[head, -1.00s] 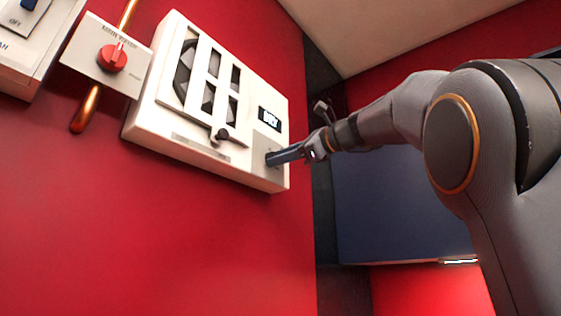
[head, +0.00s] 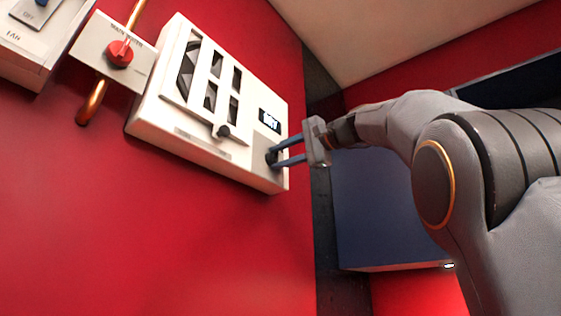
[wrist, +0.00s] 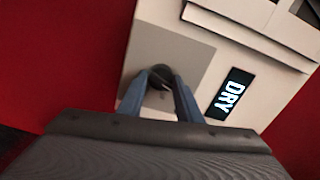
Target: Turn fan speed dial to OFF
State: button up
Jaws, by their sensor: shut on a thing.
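A white fan unit (head: 165,118) with a slotted grille is mounted on the red wall. It carries a small dark display, which reads DRY in the wrist view (wrist: 231,94). The dark fan speed dial (wrist: 160,82) sits on a grey panel (wrist: 190,50) beside the display. My gripper (head: 273,156) reaches the panel from the right, its two blue fingers on either side of the dial. In the wrist view my gripper (wrist: 161,78) is shut on the dial, which the fingers partly hide. I cannot read the dial's setting.
Left of the unit, a red valve handle (head: 119,53) is on a plate with a copper pipe (head: 92,100). Another white box (head: 40,55) is at the upper left. A blue panel (head: 385,210) is behind my arm.

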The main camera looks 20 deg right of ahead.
jog(key=shift+n+b, duration=0.6)
jog(key=shift+n, duration=1.3)
jog(key=o, duration=1)
jog(key=shift+o, duration=0.2)
jog(key=b+v, duration=0.1)
jog(key=v, duration=0.6)
jog(key=shift+s+d+b, duration=0.25)
jog(key=shift+b, duration=0.15)
